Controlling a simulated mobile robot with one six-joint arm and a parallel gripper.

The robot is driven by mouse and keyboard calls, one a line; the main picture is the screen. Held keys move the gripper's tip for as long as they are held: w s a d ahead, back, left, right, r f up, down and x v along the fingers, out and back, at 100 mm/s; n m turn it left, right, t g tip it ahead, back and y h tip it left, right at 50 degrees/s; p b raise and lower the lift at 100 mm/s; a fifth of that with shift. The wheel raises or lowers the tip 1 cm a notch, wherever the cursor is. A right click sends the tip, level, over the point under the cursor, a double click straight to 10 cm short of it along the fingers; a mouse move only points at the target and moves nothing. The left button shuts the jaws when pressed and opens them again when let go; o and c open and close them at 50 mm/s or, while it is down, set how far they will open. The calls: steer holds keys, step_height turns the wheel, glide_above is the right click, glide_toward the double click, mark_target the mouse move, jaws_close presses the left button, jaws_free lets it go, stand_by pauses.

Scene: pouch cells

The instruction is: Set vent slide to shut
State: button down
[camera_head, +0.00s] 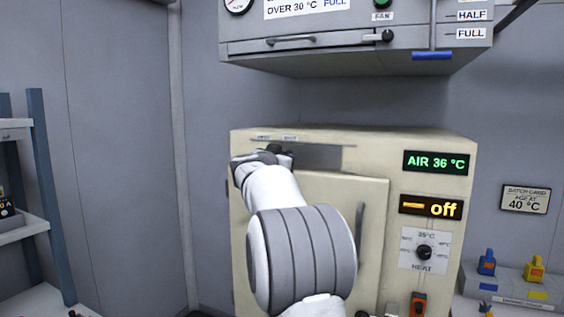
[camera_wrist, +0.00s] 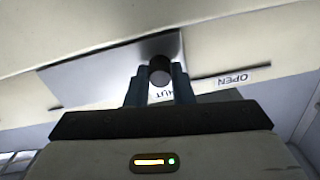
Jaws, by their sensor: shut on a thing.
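The vent slide is a grey metal plate (camera_head: 318,156) in a track near the top of the cream cabinet's front. It also shows in the wrist view (camera_wrist: 95,72), where the picture is upside down. Its dark round knob (camera_wrist: 160,69) sits at one end of the plate, between the two fingers of my gripper (camera_wrist: 159,84). My gripper (camera_head: 277,153) is shut on the knob. In the wrist view the knob is level with the SHUT label (camera_wrist: 166,95), partly hidden by the fingers. The OPEN label (camera_wrist: 232,79) is to its right.
A shelf (camera_head: 38,160) stands at the left.

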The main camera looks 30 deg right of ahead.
steer(key=shift+s+d, duration=0.1)
steer(key=c, duration=1.3)
jaws_free()
steer(key=shift+o, duration=0.2)
steer(key=shift+s, duration=0.1)
steer(key=b+v, duration=0.3)
steer(key=v, duration=0.4)
steer(key=shift+s+a, duration=0.15)
steer(key=shift+a, duration=0.2)
